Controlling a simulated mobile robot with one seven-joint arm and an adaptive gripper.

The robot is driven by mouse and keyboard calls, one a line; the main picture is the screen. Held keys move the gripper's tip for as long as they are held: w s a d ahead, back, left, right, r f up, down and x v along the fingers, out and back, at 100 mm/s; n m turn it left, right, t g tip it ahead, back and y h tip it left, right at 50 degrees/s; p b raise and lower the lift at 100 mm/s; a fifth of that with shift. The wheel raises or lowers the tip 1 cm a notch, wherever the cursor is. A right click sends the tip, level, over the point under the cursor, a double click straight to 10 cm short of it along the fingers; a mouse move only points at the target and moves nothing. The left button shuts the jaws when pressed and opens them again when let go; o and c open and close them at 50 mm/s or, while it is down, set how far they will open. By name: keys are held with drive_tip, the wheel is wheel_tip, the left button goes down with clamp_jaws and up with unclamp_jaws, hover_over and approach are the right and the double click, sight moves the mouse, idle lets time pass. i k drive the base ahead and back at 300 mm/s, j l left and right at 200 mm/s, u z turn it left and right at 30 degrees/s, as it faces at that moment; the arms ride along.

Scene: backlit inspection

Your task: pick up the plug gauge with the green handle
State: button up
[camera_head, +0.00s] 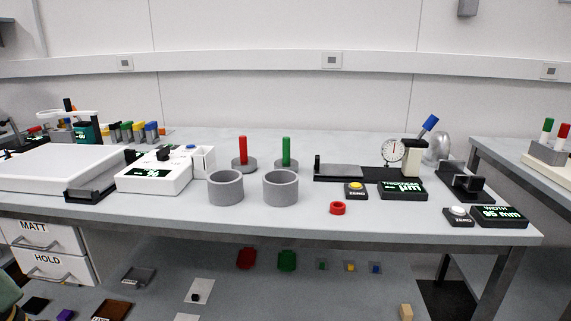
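A green upright handle on a round grey base, which looks like the green-handled plug gauge (286,152), stands on the grey bench (120,206) near the middle. A similar piece with a red handle (243,150) stands just to its left. In front of them are two grey open rings or cups, one at left (226,188) and one at right (281,188). The right one stands directly in front of the green-handled piece and is close to its base in the picture. My gripper is not in view.
A white box with a display (154,177) stands left of the red-handled piece. A dial gauge stand (362,172) is to the right. A right-hand bench holds a block (547,153) with green and red handles.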

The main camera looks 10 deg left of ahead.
sight(287, 162)
drive_tip(key=i+l, duration=0.1)
drive_tip(key=l, duration=0.3)
drive_tip(key=i+l, duration=0.1)
drive_tip(key=l, duration=0.3)
drive_tip(key=i+l, duration=0.15)
drive_tip(key=l, duration=0.25)
drive_tip(key=i+j, duration=0.3)
drive_tip(key=i, duration=0.15)
drive_tip(key=k+j+u, duration=0.05)
